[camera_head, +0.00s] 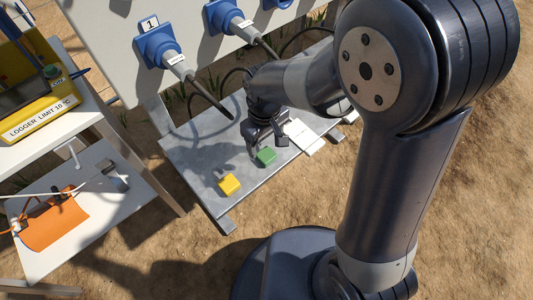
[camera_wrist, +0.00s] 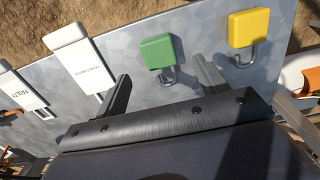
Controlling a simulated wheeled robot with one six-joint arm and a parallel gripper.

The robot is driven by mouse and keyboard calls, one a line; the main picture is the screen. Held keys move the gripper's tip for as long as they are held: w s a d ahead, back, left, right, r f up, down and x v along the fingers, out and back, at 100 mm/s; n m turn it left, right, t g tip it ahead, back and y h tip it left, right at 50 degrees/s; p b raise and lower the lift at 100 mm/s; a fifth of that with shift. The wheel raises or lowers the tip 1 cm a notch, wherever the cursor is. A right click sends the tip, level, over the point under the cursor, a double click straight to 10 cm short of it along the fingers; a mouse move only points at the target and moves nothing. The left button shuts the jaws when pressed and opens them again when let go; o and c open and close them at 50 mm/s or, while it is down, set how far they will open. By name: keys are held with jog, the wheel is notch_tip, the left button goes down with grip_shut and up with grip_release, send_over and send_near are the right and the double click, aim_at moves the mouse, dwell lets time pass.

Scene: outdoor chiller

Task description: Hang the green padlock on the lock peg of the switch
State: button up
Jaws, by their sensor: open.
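The green padlock (camera_head: 266,157) lies on the grey metal shelf (camera_head: 200,170), to the right of a yellow padlock (camera_head: 229,184). In the wrist view the green padlock (camera_wrist: 160,52) has its metal shackle toward my gripper (camera_wrist: 162,72). My gripper is open and empty, with one finger on either side of the shackle's line. In the head view my gripper (camera_head: 263,138) is just above and behind the green padlock; I cannot tell whether it touches. Blue fittings (camera_head: 158,46) with grey plugs are on the upright panel. I cannot make out the switch's lock peg.
The yellow padlock (camera_wrist: 249,28) is close by my finger in the wrist view. White tags (camera_wrist: 76,57) lie on the shelf beside the green padlock. A white stand (camera_head: 100,175) at left holds a yellow logger (camera_head: 45,112) and an orange item (camera_head: 55,222). The plugs' cables hang above the shelf.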

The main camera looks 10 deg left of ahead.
aim_at(265, 153)
notch_tip(265, 153, down, 6)
jog(key=shift+w+b, duration=0.15)
jog(key=shift+b, duration=0.65)
jog(key=c, duration=1.1)
notch_tip(265, 153, up, 10)
jog(key=p, duration=0.2)
jog(key=shift+r+p, duration=0.1)
jog(key=shift+p, duration=0.25)
jog(key=o, duration=0.5)
jog(key=c, duration=0.9)
